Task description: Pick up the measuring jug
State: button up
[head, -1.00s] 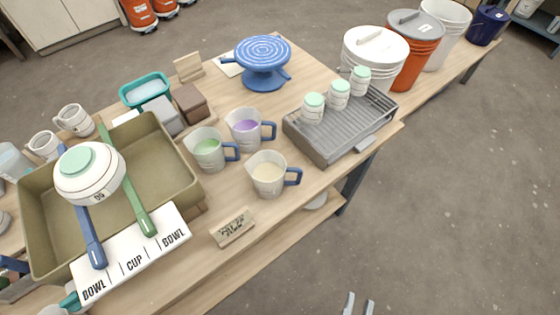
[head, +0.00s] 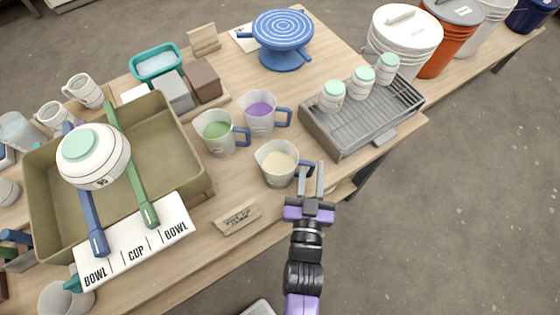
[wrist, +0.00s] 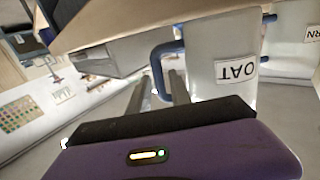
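Three grey measuring jugs with blue handles stand on the wooden table: one with cream glaze (head: 277,172), one with green (head: 215,143) and one with purple (head: 259,122). My gripper (head: 310,168) is at the cream jug's handle side. In the wrist view, my gripper (wrist: 161,85) is open, with the blue handle (wrist: 158,62) showing between its two fingers. The jug beside it carries a label reading "OAT" (wrist: 237,69), seen upside down. Whether either finger touches the handle I cannot tell.
A grey rack (head: 352,131) with three mint-lidded jars stands right of the jugs. An olive tray (head: 180,178) with a bowl is on the left. A small wooden sign (head: 237,218) lies near the front edge. A blue turntable (head: 283,60) stands behind.

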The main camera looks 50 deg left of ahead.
jog(key=shift+p+x, duration=0.45)
jog(key=shift+x, duration=1.4)
jog(key=shift+f, duration=0.1)
grip_shut()
jog(key=shift+d, duration=0.1)
